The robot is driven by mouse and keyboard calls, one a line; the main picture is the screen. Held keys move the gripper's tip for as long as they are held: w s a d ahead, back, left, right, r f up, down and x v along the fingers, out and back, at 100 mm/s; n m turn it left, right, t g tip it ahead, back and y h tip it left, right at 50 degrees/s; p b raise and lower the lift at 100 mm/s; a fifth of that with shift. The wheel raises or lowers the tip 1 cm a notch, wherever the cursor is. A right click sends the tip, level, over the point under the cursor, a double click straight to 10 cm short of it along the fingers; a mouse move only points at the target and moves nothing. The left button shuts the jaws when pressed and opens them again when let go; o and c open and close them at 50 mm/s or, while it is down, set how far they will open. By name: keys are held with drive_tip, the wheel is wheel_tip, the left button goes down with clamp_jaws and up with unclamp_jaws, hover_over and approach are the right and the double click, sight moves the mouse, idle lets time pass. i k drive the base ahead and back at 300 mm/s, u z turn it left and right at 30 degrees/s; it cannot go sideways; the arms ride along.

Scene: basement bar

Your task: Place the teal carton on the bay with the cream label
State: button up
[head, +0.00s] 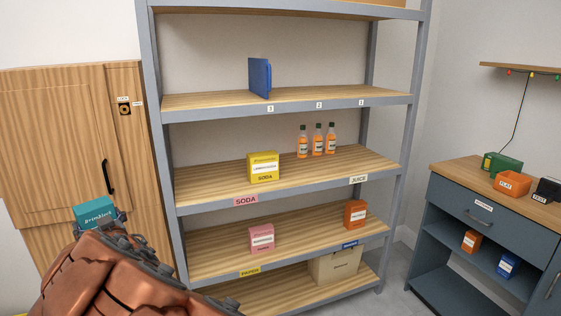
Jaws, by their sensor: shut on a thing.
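The teal carton (95,212) shows at the lower left, with white lettering on its face. My gripper (98,226) is shut on it and holds it in front of the wooden cabinet door, left of the shelf rack; my arm hides its lower part. The cream label (358,179) reads JUICE and sits on the right part of the middle shelf's front edge. The bay (345,164) behind it has bare wood at the front and three orange bottles (317,141) at the back.
Left on that shelf, a yellow carton (263,168) stands behind a pink SODA label (246,200). Below are a pink carton (261,238), an orange carton (355,214) and a beige bin (335,265). A blue folder (260,78) stands above. A dark cabinet (480,222) is right.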

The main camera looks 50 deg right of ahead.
sight(324, 168)
drive_tip(key=z, duration=1.15)
